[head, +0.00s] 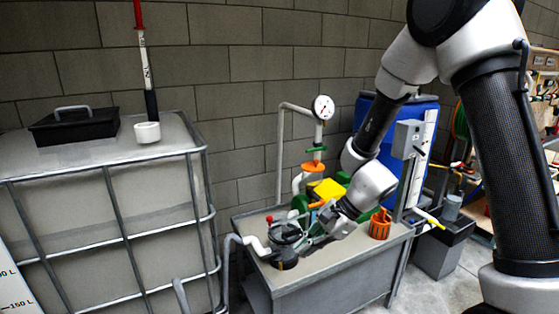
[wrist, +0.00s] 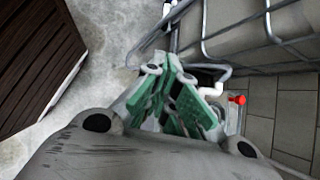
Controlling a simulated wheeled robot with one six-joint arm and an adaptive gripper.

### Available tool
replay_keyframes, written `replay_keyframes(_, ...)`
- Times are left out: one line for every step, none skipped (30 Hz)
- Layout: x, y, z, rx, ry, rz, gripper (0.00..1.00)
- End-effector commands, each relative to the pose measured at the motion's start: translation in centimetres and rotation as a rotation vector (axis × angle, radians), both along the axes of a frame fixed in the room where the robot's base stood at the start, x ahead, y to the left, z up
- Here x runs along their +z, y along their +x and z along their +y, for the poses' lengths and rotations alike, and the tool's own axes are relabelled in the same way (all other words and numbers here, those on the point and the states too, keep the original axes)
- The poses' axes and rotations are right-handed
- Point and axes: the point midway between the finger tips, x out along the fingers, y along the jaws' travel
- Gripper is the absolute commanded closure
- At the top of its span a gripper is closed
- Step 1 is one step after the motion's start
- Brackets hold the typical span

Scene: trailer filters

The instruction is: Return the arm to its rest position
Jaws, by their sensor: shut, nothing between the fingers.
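My gripper (head: 314,238) is low over the grey bench in the head view, near the dark round fitting (head: 286,238). I cannot tell whether it touches anything there. In the wrist view its green-padded fingers (wrist: 168,78) are closed together with nothing between them. My arm reaches down from the upper right of the head view, bent, with its forearm passing in front of the blue barrel (head: 424,115).
A caged tank (head: 70,220) stands left, with a black tray (head: 75,126) on top. In the wrist view, dark slats (wrist: 35,65) lie left.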

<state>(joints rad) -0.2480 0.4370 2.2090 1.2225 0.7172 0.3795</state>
Motion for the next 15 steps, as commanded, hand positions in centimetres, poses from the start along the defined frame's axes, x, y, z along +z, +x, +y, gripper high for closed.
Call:
replay_keyframes(1.5,-1.5,-1.6,0.125,-0.022,-0.054,1.0)
replay_keyframes(2.3,-2.4,-2.6,0.207,-0.039,-0.09,1.0)
replay_keyframes(3.5,-3.5,-4.2,0.313,-0.061,-0.136,1.0)
replay_keyframes(4.3,-4.3,-5.4,0.388,-0.081,-0.168,1.0)
replay_keyframes(5.2,-5.1,-6.7,0.46,-0.101,-0.2,1.0)
replay_keyframes(6.3,-6.1,-8.4,0.554,-0.131,-0.243,1.0)
replay_keyframes(7.2,-6.8,-9.8,0.624,-0.156,-0.275,1.0)
replay_keyframes(8.1,-7.5,-11.2,0.69,-0.184,-0.305,1.0)
replay_keyframes(9.3,-8.4,-13.1,0.773,-0.225,-0.343,1.0)
replay_keyframes(10.2,-9.1,-14.6,0.832,-0.258,-0.371,1.0)
replay_keyframes(11.1,-9.7,-16.0,0.887,-0.293,-0.397,1.0)
replay_keyframes(12.2,-10.5,-17.8,0.95,-0.341,-0.428,1.0)
replay_keyframes(13.0,-11.0,-19.2,0.994,-0.38,-0.449,1.0)
replay_keyframes(13.9,-11.6,-20.4,1.031,-0.419,-0.469,1.0)
replay_keyframes(15.0,-12.3,-22.1,1.072,-0.473,-0.494,1.0)
